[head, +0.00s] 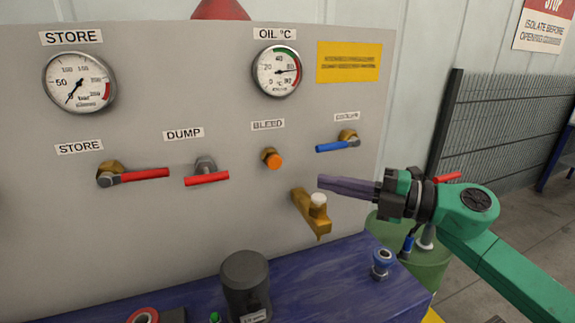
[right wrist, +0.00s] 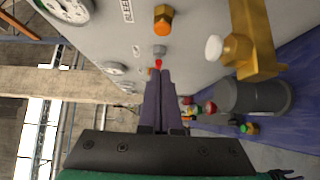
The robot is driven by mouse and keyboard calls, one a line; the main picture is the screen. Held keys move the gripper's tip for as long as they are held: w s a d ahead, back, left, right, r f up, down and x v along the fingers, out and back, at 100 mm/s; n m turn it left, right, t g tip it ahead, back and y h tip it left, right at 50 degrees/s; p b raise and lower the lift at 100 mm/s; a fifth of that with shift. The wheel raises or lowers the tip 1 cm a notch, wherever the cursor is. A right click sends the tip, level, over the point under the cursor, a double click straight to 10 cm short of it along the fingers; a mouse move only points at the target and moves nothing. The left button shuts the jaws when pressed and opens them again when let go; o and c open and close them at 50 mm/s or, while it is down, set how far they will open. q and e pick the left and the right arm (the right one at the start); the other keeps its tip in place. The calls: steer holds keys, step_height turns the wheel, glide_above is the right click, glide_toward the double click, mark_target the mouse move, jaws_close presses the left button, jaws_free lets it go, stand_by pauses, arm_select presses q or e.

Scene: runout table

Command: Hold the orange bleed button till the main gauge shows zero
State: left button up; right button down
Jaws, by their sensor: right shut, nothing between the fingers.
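The orange bleed button (head: 272,160) sits in a brass collar on the grey panel under the BLEED label. It also shows in the right wrist view (right wrist: 163,22). My right gripper (head: 320,183) is shut and empty, its fingertips to the right of the button and a little lower, apart from it. The fingers also show in the right wrist view (right wrist: 160,74). No gauge is labelled main in view. The STORE gauge (head: 79,82) has its needle pointing to the lower left, near the low end. The OIL °C gauge (head: 277,70) stands above the button. My left gripper is out of view.
A brass tap with a white knob (head: 314,210) juts out just below my right fingers. A blue-handled valve (head: 338,146) is above them. Red-handled STORE (head: 140,176) and DUMP (head: 207,179) valves are left. A dark cylinder (head: 246,285) stands on the blue bench (head: 340,275).

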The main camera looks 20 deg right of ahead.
mark_target(270, 163)
steer(key=w+a+p, duration=0.1)
steer(key=w+p, duration=0.1)
steer(key=w, duration=0.1)
steer(key=w+a+p, duration=0.4)
steer(key=w+p, duration=0.1)
steer(key=shift+w+a+r, duration=0.2)
steer(key=shift+w+a, duration=0.05)
steer(key=shift+w, duration=0.05)
steer(key=shift+w+f, duration=0.15)
steer(key=shift+f, duration=0.1)
steer(key=shift+r, duration=0.15)
